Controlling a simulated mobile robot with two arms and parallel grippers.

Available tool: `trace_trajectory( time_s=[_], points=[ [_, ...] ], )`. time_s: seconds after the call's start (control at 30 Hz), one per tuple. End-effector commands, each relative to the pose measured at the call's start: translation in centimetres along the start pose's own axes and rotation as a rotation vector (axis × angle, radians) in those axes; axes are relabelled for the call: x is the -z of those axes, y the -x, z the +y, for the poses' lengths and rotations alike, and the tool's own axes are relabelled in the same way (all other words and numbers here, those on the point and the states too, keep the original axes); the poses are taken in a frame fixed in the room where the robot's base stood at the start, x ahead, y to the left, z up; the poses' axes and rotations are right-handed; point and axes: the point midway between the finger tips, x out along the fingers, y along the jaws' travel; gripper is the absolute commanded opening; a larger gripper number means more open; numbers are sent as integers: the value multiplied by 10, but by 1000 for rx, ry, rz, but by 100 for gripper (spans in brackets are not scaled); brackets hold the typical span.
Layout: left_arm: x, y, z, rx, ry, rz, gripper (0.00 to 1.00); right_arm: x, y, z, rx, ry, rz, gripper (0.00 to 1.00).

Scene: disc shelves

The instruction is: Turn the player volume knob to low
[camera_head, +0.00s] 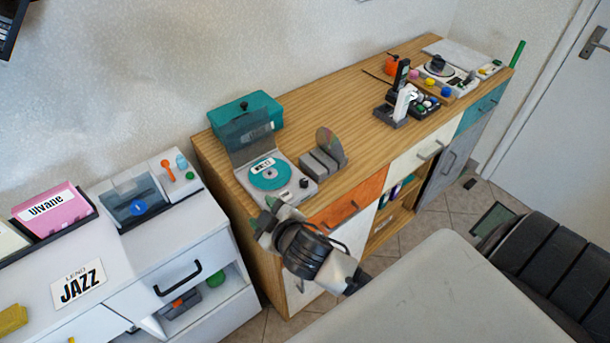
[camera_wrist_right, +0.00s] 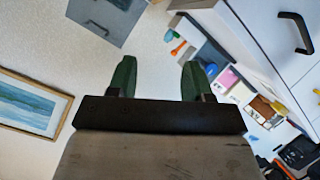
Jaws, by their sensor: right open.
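The player (camera_head: 280,190) is a light grey box with its dark lid raised, on the front left part of the wooden cabinet top. A teal disc (camera_head: 269,175) with a white label lies in it. A small dark knob (camera_head: 304,183) shows at the player's right front corner; its setting is too small to read. My right gripper (camera_head: 264,214) is in front of and below the player's front edge, apart from the knob. Its green fingers stand apart and empty in the right wrist view (camera_wrist_right: 157,80). The player cannot be made out there. My left gripper is not in view.
A grey slotted holder with a disc (camera_head: 323,163) stands just right of the player, and a teal box (camera_head: 246,115) behind it. A white cabinet (camera_head: 190,240) is at left.

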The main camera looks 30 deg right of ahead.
Motion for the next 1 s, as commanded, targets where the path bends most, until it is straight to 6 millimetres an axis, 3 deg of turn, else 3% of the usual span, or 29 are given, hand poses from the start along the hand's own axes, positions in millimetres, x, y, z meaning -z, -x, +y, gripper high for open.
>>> trace_trajectory(
  time_s=[0.03, 0.2, 0.33, 0.43, 0.57, 0.67, 0.8, 0.9, 1.0],
  points=[
    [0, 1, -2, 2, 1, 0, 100, 33, -5, 11, -29, 69, 128, 50],
    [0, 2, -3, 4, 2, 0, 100, 113, -9, 15, -59, 310, 506, 50],
    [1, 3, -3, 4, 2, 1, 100, 161, -5, 0, -15, 579, 816, 50],
    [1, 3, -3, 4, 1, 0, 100, 178, 1, -20, 89, 865, 1050, 50],
    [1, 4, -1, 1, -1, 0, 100, 157, -2, -37, 334, 1294, 1237, 50],
    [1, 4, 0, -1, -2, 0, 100, 115, -16, -24, 594, 1625, 1239, 50],
    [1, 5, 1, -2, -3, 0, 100, 50, -37, 38, 988, 1982, 1031, 50],
    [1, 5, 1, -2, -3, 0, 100, 17, -42, 93, 1222, 2120, 815, 50],
    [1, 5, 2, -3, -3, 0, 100, -2, -41, 136, 1381, 2179, 628, 50]
  ],
)
